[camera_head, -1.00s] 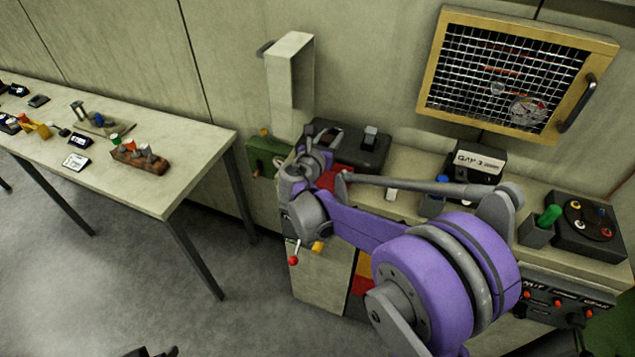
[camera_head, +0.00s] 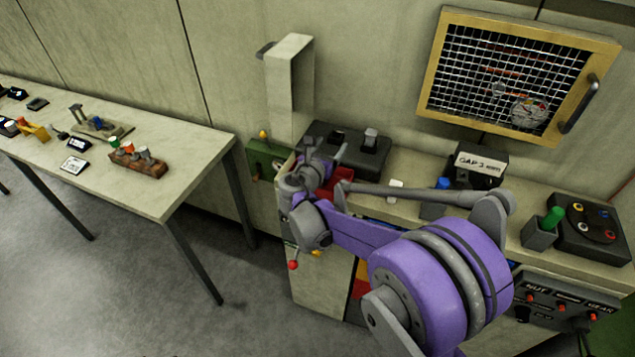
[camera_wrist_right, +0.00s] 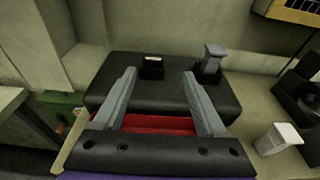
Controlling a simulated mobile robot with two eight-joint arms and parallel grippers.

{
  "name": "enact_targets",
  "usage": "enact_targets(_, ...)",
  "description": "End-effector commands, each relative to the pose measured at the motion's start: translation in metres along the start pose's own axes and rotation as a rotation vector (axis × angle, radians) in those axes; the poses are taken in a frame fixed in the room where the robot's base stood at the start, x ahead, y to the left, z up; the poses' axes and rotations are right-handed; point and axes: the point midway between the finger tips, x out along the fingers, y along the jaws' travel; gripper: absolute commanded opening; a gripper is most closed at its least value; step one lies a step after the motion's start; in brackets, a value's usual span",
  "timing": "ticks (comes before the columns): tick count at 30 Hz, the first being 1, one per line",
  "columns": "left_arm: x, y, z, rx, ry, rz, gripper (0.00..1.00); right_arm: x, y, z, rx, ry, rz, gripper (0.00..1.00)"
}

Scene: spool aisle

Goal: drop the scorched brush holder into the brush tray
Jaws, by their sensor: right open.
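A black block (camera_head: 372,160) stands on the bench at the wall. It carries a small dark holder (camera_wrist_right: 152,70) with a pale top and a grey holder (camera_wrist_right: 211,62) with a wide head; I cannot tell which one is scorched. A red tray (camera_head: 343,174), likely the brush tray, lies in front of the block, partly hidden by my arm. In the right wrist view it shows as a red strip (camera_wrist_right: 158,124) between the fingers. My right gripper (camera_wrist_right: 160,76) is open and empty, its fingertips in line with the dark holder, apparently short of it. My left gripper is out of view.
A green box (camera_head: 266,158) stands left of the bench. A white cup-like piece (camera_wrist_right: 278,138) is right of the gripper. A black box (camera_head: 478,166), a green-handled piece (camera_head: 549,222) and a yellow-framed mesh cabinet (camera_head: 515,75) are further right. A table (camera_head: 150,195) with small parts stands left.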

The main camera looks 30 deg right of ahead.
Motion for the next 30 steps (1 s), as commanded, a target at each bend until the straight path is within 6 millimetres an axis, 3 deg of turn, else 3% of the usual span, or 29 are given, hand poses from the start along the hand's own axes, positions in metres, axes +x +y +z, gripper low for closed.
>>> enact_targets(5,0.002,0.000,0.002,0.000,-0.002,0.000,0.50,-0.018,0.001,-0.001,-0.001,0.001,0.002,0.74)
enact_targets(12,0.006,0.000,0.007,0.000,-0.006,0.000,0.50,-0.068,0.001,-0.001,-0.001,0.001,0.005,0.74)
enact_targets(18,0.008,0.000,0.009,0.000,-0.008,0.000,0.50,-0.098,0.001,-0.001,-0.001,0.000,0.003,0.74)
enact_targets(30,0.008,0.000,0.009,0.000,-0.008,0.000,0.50,-0.108,0.000,0.000,0.000,0.000,0.000,0.74)
